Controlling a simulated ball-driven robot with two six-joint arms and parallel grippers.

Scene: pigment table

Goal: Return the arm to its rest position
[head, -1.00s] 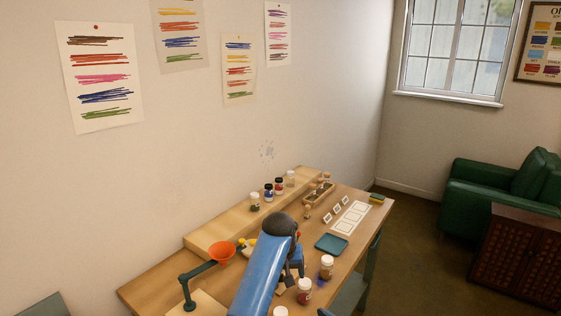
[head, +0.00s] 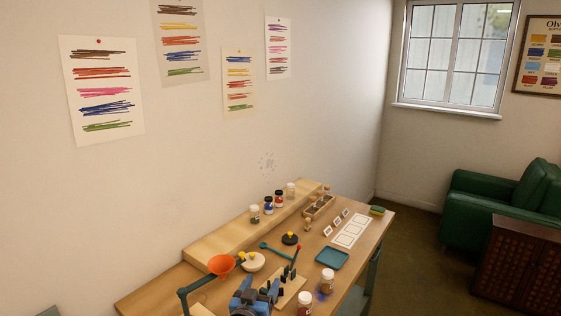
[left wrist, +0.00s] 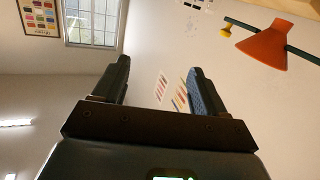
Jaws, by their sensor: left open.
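My left gripper (head: 260,291) shows at the bottom of the head view, over the near part of the wooden table (head: 150,296). In the left wrist view my left gripper (left wrist: 160,82) has its two dark fingers spread wide, with nothing between them. It points up toward the wall and window. My right gripper is in neither view.
Jars (head: 327,281) (head: 305,302) stand to the right. A blue tray (head: 332,259) lies beyond.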

